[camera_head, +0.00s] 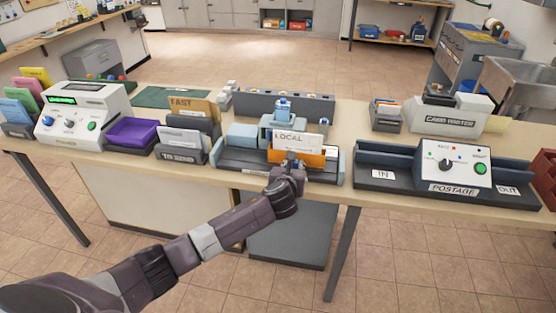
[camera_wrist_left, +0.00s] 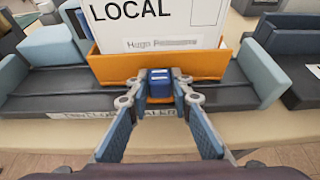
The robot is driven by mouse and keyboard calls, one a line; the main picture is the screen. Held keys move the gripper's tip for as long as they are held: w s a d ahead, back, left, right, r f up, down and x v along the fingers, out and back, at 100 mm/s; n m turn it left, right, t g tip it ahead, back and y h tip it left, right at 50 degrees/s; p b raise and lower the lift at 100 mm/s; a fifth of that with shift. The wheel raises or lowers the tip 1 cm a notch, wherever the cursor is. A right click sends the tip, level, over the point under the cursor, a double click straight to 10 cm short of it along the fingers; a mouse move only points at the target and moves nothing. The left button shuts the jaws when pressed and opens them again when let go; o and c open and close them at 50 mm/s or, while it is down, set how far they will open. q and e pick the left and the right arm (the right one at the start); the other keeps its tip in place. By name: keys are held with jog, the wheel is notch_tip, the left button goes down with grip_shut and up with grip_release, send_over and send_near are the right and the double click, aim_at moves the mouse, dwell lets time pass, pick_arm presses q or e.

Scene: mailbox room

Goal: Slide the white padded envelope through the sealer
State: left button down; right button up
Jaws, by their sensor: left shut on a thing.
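The white padded envelope (camera_head: 290,139), printed LOCAL, stands upright in an orange holder (camera_head: 316,158) on the grey sealer (camera_head: 237,167). In the left wrist view the envelope (camera_wrist_left: 170,22) is cut off at the top, and the orange holder (camera_wrist_left: 205,65) runs across its lower edge. My left gripper (camera_head: 289,166) is in front of the holder. In the left wrist view its fingertips (camera_wrist_left: 158,84) are closed around a small blue block (camera_wrist_left: 160,77) at the front of the holder. My right gripper is not in view.
A postage machine (camera_head: 460,163) stands to the right on the table. To the left are a TO ZONE file box (camera_head: 180,156), a purple tray (camera_head: 132,133) and a white machine (camera_head: 84,116). A light blue end block (camera_wrist_left: 260,72) stands right of the holder.

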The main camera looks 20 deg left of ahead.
aim_at(311, 163)
pick_arm(q)
jog(key=shift+w+d+p, duration=0.15)
jog(key=shift+w+d, duration=0.1)
jog(key=shift+d, duration=0.9)
jog(key=shift+w+d+p, duration=0.15)
jog(key=shift+w+d, duration=0.1)
jog(key=shift+d, duration=0.9)
jog(key=c, duration=1.7)
grip_release()
jog(key=shift+d, duration=0.15)
jog(key=shift+w, duration=0.1)
jog(key=shift+s+r, duration=0.1)
jog(key=shift+s, duration=0.15)
jog(key=v, duration=1.1)
jog(key=shift+s+d, duration=0.1)
jog(key=shift+s, duration=0.2)
